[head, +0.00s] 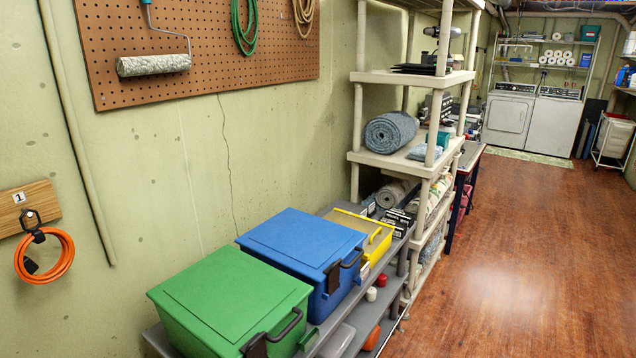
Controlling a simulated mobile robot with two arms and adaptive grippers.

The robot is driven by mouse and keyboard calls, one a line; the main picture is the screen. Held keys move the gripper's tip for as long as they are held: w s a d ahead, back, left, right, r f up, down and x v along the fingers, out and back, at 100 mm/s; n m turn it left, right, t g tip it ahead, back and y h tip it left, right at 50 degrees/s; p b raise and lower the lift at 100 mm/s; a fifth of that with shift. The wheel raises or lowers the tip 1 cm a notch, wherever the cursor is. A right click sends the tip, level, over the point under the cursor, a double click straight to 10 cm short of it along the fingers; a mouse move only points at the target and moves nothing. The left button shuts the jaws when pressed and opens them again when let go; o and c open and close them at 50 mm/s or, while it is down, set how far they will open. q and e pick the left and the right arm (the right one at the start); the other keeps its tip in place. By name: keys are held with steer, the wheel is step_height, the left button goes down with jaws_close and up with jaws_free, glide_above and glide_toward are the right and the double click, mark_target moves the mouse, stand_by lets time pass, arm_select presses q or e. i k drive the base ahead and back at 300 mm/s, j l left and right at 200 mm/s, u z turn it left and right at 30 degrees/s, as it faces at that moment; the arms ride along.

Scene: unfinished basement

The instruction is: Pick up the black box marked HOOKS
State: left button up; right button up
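Small black boxes with white lettering sit at the far end of the grey shelf (322,335), just past the yellow bin (379,243). One black box (398,217) stands near the shelf's right end, and another dark piece with white marks lies beside it to the left. The lettering is too small to read, so I cannot tell which is marked HOOKS. The yellow bin and the beige shelving post partly hide this group. Neither of my grippers is in view.
A green bin (230,298) and a blue bin (300,243) with handles fill the near part of the grey shelf. Beige shelving (410,78) holding rolled mats stands behind. Open wooden floor (530,260) lies to the right.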

mark_target(405, 217)
steer(key=i+l+u, duration=0.1)
steer(key=i+l, duration=0.2)
steer(key=i+l+u, duration=0.1)
steer(key=i+l, duration=0.15)
steer(key=i+l+u, duration=0.1)
steer(key=i+l, duration=0.15)
steer(key=l, duration=0.2)
steer(key=i+l+u, duration=0.1)
steer(key=i+l, duration=0.15)
steer(key=l, duration=0.15)
steer(key=i+l+u, duration=0.1)
steer(key=i+l, duration=0.15)
steer(key=l, duration=0.15)
